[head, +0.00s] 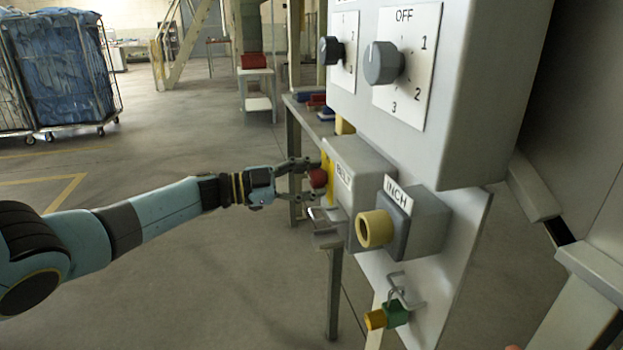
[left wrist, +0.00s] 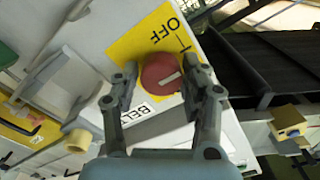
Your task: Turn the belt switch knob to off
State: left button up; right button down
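The red belt switch knob (head: 318,178) sticks out from the yellow plate on the side of the grey BELT box (head: 356,165). In the left wrist view the knob (left wrist: 160,72) carries a white line slanting right and slightly up. The yellow plate (left wrist: 130,45) shows OFF above the knob and a single stroke mark at its upper right. My left gripper (head: 306,180) is at the knob. Its fingers stand apart on either side of it in the wrist view (left wrist: 161,84), with narrow gaps apparent; contact is hard to judge. My right gripper is not in view.
A grey dial (head: 383,63) and a black dial (head: 331,50) sit on the panel above. The INCH box has a cream button (head: 375,229). A padlock-like yellow and green part (head: 388,317) hangs below. Floor to the left is open; a blue-bagged cart (head: 65,65) stands behind.

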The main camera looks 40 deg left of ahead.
pick_arm(q)
jog(key=shift+o, duration=1.4)
jog(key=v, duration=1.2)
